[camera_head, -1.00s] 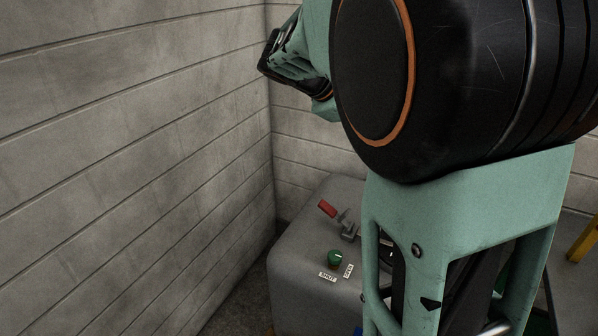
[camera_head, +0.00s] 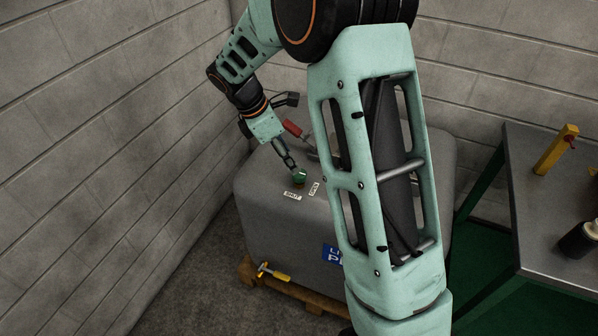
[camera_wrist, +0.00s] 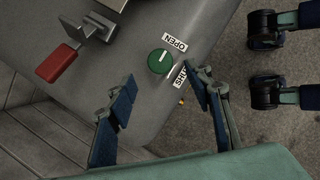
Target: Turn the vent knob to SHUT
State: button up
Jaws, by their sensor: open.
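The green vent knob (camera_wrist: 160,62) sits on top of a grey tank (camera_head: 262,195); its white pointer line seems to aim toward the OPEN label (camera_wrist: 175,43). The SHUT label (camera_wrist: 181,77) is beside the knob, partly covered by a finger. In the head view the knob (camera_head: 299,178) is just below my fingertips, with the SHUT label (camera_head: 292,196) in front of it. My gripper (camera_wrist: 161,80) is open and empty, its two fingers spread to either side below the knob in the wrist view. I cannot tell whether a finger touches the knob.
A red-handled lever (camera_wrist: 58,63) stands on the tank near the knob; in the head view this lever (camera_head: 293,129) is close beside my gripper. A block wall is at the left. A yellow-handled tool (camera_head: 272,272) lies at the tank's base. A metal bench (camera_head: 550,225) is at the right.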

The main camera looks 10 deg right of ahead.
aim_at(299, 177)
jog(key=b+x, duration=0.1)
jog(key=x, duration=0.6)
jog(key=shift+r, duration=0.1)
jog(key=c, duration=1.2)
jog(key=shift+o, duration=0.2)
